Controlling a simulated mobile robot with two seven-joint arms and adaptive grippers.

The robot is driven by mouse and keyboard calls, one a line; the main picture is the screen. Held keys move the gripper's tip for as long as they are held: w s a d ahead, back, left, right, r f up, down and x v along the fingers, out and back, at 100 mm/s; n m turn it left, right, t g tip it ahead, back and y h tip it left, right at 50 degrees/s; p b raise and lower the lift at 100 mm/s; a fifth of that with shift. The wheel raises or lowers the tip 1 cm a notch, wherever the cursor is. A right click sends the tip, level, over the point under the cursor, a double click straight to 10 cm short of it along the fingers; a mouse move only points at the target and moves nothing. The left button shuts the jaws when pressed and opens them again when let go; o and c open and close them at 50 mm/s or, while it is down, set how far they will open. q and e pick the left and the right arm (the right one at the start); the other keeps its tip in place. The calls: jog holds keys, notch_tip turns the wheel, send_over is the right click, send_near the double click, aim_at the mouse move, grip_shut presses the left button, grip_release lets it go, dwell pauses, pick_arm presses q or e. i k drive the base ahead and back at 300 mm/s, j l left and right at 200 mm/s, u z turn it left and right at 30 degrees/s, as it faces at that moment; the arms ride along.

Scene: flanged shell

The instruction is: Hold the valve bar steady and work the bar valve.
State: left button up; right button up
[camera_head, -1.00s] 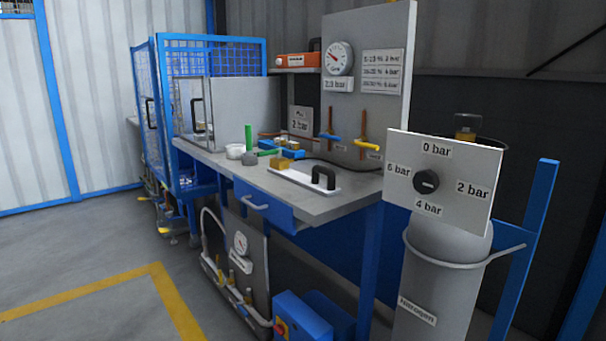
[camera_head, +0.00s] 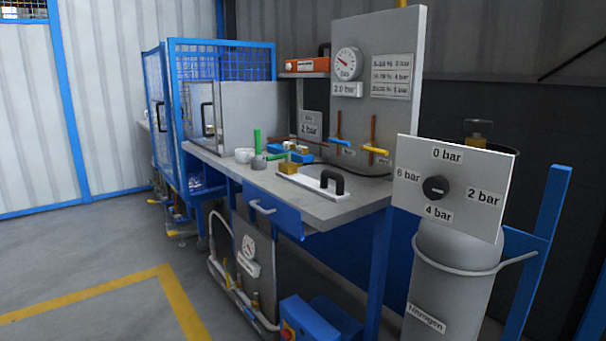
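Neither of my grippers is in view. Which part is the valve bar I cannot tell for sure. A pipe with small yellow-handled valves (camera_head: 256,300) runs low under the bench, beside a round gauge (camera_head: 248,247). On the upright grey panel (camera_head: 403,30) are a blue-handled valve (camera_head: 338,139) and a yellow-handled valve (camera_head: 376,150) on copper pipes. A black knob (camera_head: 435,188) sits on a white plate (camera_head: 480,165) marked 0, 2, 4 and 6 bar, in front of a grey nitrogen cylinder (camera_head: 440,290). A dial gauge (camera_head: 348,63) is above a "2.0 bar" label.
The grey bench top (camera_head: 310,212) holds a white plate with a black handle (camera_head: 333,182), a green cylinder (camera_head: 257,140) and small parts. A blue mesh cage (camera_head: 222,60) stands at left. A blue box (camera_head: 307,318) is below. The floor at left is clear, with yellow lines.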

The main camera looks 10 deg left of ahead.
aim_at(288, 157)
jog(key=i+j+z, duration=0.15)
jog(key=z, duration=0.35)
jog(key=i+j+z, duration=0.1)
jog(key=j+z, duration=0.2)
jog(key=z, duration=0.15)
jog(key=i+j+z, duration=0.2)
jog(key=j, duration=0.35)
jog(key=j+z, duration=0.2)
jog(key=j, duration=0.95)
jog(key=i+j+z, duration=0.15)
jog(key=j, duration=0.45)
